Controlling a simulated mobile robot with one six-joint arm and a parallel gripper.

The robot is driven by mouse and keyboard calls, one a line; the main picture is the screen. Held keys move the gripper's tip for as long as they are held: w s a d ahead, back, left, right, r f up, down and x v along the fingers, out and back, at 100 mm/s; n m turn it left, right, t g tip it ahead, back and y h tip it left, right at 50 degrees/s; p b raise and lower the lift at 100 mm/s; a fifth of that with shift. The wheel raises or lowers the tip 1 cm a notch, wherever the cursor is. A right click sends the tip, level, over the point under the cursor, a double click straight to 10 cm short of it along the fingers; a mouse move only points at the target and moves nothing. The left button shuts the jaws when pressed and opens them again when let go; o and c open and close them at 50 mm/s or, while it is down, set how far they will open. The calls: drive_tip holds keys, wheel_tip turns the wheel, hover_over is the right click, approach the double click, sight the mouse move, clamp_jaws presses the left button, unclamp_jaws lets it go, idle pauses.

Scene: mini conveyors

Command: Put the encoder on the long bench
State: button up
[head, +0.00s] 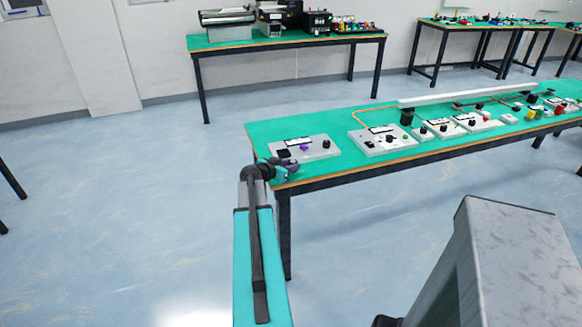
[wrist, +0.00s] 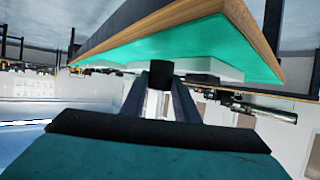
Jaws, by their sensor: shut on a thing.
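The long bench (head: 331,124) has a green top with a wooden edge and crosses the right half of the head view. My gripper (head: 287,165) is at its near left corner, in front of a grey board. In the wrist view, a small black block, apparently the encoder (wrist: 158,75), is between the fingers of my gripper (wrist: 158,88). The fingers are shut on it. The bench's green top and wooden edge (wrist: 245,25) show tilted above it there. In the head view the held piece cannot be told apart from the dark gripper. Whether it touches the bench is unclear.
A grey board (head: 320,150) with small parts lies behind my gripper. Another green bench (head: 290,42) with machines stands at the back. Floor left of my arm is clear.

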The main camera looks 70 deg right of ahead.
drive_tip(key=shift+f, duration=0.8)
drive_tip(key=shift+f, duration=0.15)
drive_tip(key=o, duration=1.1)
drive_tip(key=shift+r, duration=0.25)
drive_tip(key=shift+a, duration=0.35)
drive_tip(key=b+v, duration=0.2)
drive_tip(key=v, duration=0.9)
drive_tip(key=shift+w+a, duration=0.1)
drive_tip(key=shift+a, duration=0.05)
